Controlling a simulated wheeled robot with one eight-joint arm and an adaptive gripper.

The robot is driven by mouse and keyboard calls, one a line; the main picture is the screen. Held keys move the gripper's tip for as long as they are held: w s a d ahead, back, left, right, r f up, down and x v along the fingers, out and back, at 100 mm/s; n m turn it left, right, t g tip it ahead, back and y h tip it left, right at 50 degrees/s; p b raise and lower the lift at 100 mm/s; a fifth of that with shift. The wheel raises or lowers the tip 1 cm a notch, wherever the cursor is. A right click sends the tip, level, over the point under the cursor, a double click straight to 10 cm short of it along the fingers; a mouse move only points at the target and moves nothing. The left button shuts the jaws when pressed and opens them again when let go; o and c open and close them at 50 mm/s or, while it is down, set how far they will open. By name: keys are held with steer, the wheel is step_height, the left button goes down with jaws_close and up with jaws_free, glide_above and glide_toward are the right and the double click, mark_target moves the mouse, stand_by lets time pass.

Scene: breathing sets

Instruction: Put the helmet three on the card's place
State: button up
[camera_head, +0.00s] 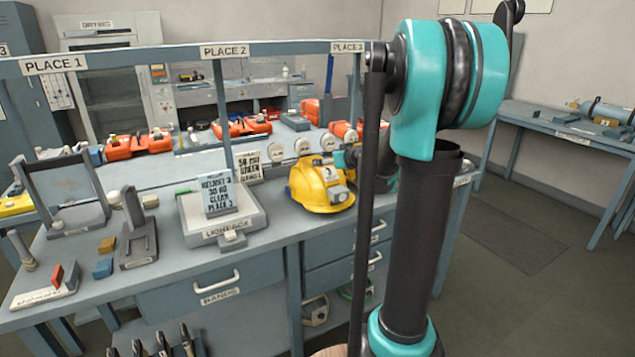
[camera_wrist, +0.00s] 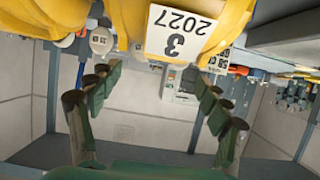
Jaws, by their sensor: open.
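Helmet three (camera_head: 318,188), a yellow hard hat with a lamp on its front, sits on the bench right of the light box (camera_head: 225,236). In the wrist view the helmet (camera_wrist: 128,20) fills the top, its label reading 3 and 2027 upside down. A pale card (camera_head: 218,194) stands on the light box; it seems to read helmet 3, clear, place 2. The PLACE 2 sign (camera_head: 225,51) hangs on the rail over the bench. My gripper (camera_wrist: 157,80) is open, its fingers spread beside the helmet with nothing between them; my arm partly hides it in the head view.
Signs PLACE 1 (camera_head: 54,65) and PLACE 3 (camera_head: 347,47) flank it on the rail. A second card (camera_head: 249,167) stands behind the first. Orange cases (camera_head: 240,127) lie on the far side. Rail posts divide the bench. A stand (camera_head: 137,240) and small blocks occupy the left.

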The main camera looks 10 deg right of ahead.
steer(key=shift+a+x, duration=0.2)
steer(key=shift+x, duration=3.1)
steer(key=shift+s+f, duration=0.15)
steer(key=shift+c, duration=0.4)
jaws_close()
